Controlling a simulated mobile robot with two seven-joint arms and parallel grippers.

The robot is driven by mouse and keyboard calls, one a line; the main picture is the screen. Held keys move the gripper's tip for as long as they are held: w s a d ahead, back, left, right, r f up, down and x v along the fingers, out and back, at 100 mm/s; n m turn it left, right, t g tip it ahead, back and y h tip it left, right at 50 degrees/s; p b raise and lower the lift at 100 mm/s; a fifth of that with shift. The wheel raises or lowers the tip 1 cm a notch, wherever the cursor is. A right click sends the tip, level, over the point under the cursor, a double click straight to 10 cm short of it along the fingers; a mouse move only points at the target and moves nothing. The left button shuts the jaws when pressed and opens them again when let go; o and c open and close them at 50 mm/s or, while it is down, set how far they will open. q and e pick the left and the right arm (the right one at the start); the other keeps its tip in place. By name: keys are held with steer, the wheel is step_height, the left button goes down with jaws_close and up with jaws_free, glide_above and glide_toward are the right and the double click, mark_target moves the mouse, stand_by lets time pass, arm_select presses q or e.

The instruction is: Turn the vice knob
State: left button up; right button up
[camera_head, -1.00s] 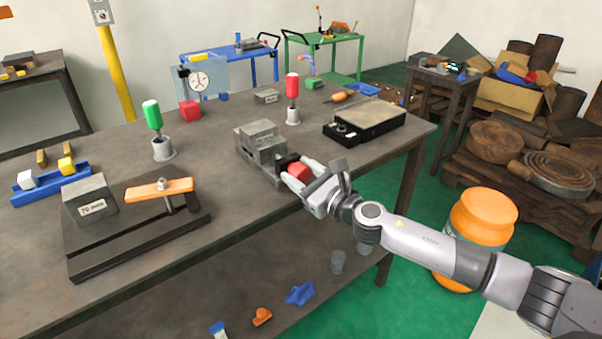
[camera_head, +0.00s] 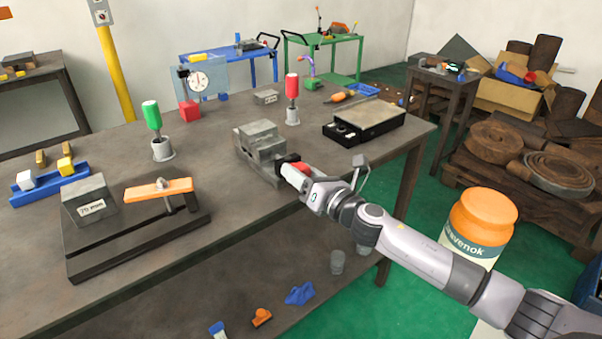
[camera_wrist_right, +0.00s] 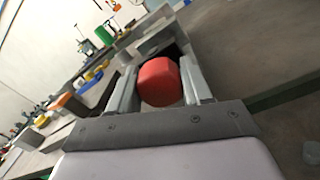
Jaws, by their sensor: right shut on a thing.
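The grey vice (camera_head: 258,150) stands near the front edge of the workbench. Its red knob (camera_head: 300,167) faces the front right and is mostly hidden behind my gripper in the head view. My right gripper (camera_head: 291,172) is at the knob, shut on it. In the right wrist view the red knob (camera_wrist_right: 160,82) sits between the two fingers (camera_wrist_right: 160,88), one on each side, and the view is tilted. My left gripper is not in view.
On the bench (camera_head: 235,200) stand a red-handled post (camera_head: 292,88), a green-handled post (camera_head: 153,116), a black-and-grey box (camera_head: 365,120) to the right and a fixture with an orange lever (camera_head: 158,190) to the left. An orange-lidded barrel (camera_head: 482,215) stands on the floor beside my arm.

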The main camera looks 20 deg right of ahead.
steer(key=m, duration=0.6)
steer(key=shift+m+p, duration=0.3)
steer(key=shift+p, duration=0.05)
steer(key=m, duration=0.3)
steer(key=m+p, duration=0.1)
steer(key=m, duration=0.2)
steer(key=shift+d+m+t+h+p, duration=0.1)
steer(key=shift+m+t+h+p, duration=0.2)
steer(key=shift+h, duration=0.1)
steer(key=m+p, duration=0.1)
steer(key=m, duration=0.2)
steer(key=shift+m, duration=0.4)
steer(key=m+p, duration=0.1)
steer(key=m, duration=0.2)
steer(key=shift+m+p, duration=0.35)
steer(key=shift+m, duration=0.05)
steer(key=m+p, duration=0.1)
steer(key=m, duration=0.4)
steer(key=shift+f+p, duration=0.15)
steer(key=shift+p, duration=0.15)
steer(key=m, duration=0.7)
steer(key=shift+m, duration=0.3)
steer(key=m, duration=0.3)
steer(key=shift+a, duration=0.2)
steer(key=shift+m+g, duration=0.4)
steer(key=shift+m, duration=1.3)
